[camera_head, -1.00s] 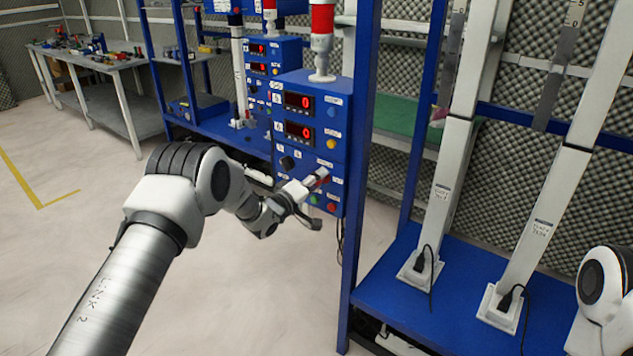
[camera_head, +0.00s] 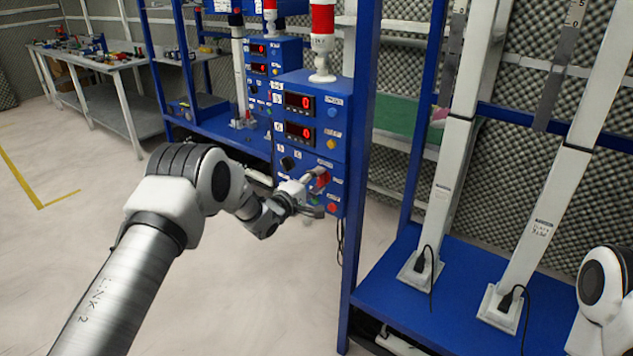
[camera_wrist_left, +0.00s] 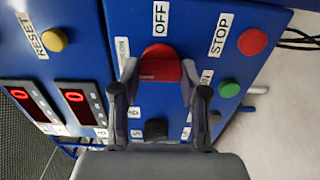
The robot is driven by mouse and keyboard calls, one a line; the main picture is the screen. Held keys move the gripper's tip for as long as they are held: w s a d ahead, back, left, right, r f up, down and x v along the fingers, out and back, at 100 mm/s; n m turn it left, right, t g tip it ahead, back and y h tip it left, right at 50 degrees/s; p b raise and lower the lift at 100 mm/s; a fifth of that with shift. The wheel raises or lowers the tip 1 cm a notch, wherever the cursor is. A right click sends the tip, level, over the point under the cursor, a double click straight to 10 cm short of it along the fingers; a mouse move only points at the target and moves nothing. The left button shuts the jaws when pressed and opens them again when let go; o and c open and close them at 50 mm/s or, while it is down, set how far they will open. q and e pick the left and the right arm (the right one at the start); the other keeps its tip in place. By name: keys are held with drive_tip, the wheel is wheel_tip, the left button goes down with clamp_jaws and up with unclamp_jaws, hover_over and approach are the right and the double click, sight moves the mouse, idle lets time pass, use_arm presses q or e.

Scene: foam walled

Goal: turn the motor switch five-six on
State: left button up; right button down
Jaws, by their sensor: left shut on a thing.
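The blue control box (camera_head: 343,120) stands beside a blue post, with two red displays, each showing 0. Its red switch handle (camera_head: 322,181) is on the lower part of the front, also in the left wrist view (camera_wrist_left: 160,68). An OFF label (camera_wrist_left: 160,23) sits beside the switch. A label near the right finger is partly hidden. My left gripper (camera_head: 314,192) is at the switch, its fingers on either side of the red handle in the left wrist view (camera_wrist_left: 158,84), shut on it. My right gripper is out of view.
A red button (camera_wrist_left: 252,42) by the STOP label and a green button (camera_wrist_left: 229,88) are close to the fingers. A yellow RESET button (camera_wrist_left: 54,40) is farther left. Blue shelving with slanted columns stands to the right.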

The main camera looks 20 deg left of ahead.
use_arm(q)
drive_tip(key=o, duration=1.1)
drive_tip(key=shift+o, duration=0.2)
drive_tip(key=v, duration=1.2)
